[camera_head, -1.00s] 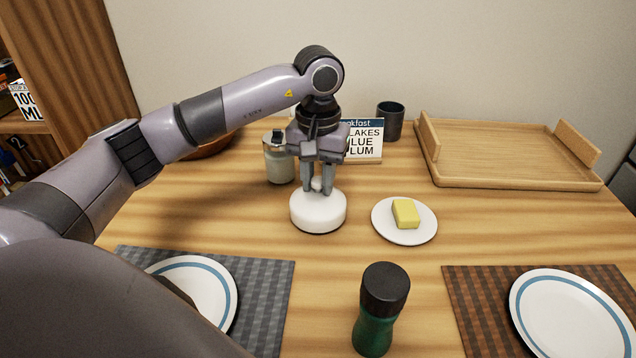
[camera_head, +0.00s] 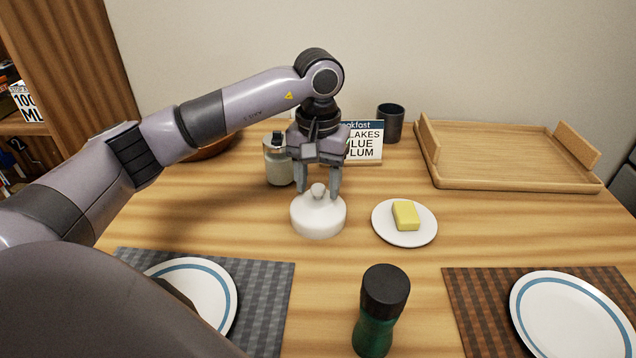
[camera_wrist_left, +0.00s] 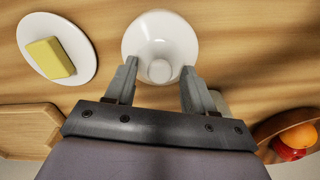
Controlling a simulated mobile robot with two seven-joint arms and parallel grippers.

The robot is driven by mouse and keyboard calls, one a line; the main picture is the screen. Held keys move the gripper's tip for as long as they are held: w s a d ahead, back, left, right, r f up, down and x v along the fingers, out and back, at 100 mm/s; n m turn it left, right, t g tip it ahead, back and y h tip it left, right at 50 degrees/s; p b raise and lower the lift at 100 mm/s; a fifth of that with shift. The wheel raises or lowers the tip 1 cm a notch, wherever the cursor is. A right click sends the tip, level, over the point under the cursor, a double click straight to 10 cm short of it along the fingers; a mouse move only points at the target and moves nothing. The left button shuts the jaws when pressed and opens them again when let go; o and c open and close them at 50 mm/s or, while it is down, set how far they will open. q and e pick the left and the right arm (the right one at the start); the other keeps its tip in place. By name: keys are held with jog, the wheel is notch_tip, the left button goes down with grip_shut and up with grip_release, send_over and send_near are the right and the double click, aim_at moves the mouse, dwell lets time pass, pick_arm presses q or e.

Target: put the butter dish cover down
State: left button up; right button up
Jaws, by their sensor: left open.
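The white butter dish cover (camera_head: 318,217) with its round knob on top stands upright on the wooden table, left of the butter dish. It also shows in the left wrist view (camera_wrist_left: 160,35). My left gripper (camera_head: 318,193) is open around the knob, with a finger on either side and gaps between fingers and knob; its fingers also show in the left wrist view (camera_wrist_left: 158,80). The butter (camera_head: 405,213) lies uncovered on its white dish (camera_head: 388,236). My right gripper is not in view.
A glass jar (camera_head: 278,166), a breakfast sign (camera_head: 364,142) and a dark cup (camera_head: 391,122) stand behind the cover. A wooden tray (camera_head: 510,160) is at back right. A green shaker (camera_head: 376,325) and plates on mats are in front. Table left of the cover is free.

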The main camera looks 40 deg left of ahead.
aim_at(318, 187)
pick_arm(q)
notch_tip(318, 187, up, 11)
jog(key=p, duration=0.1)
dwell(0.7)
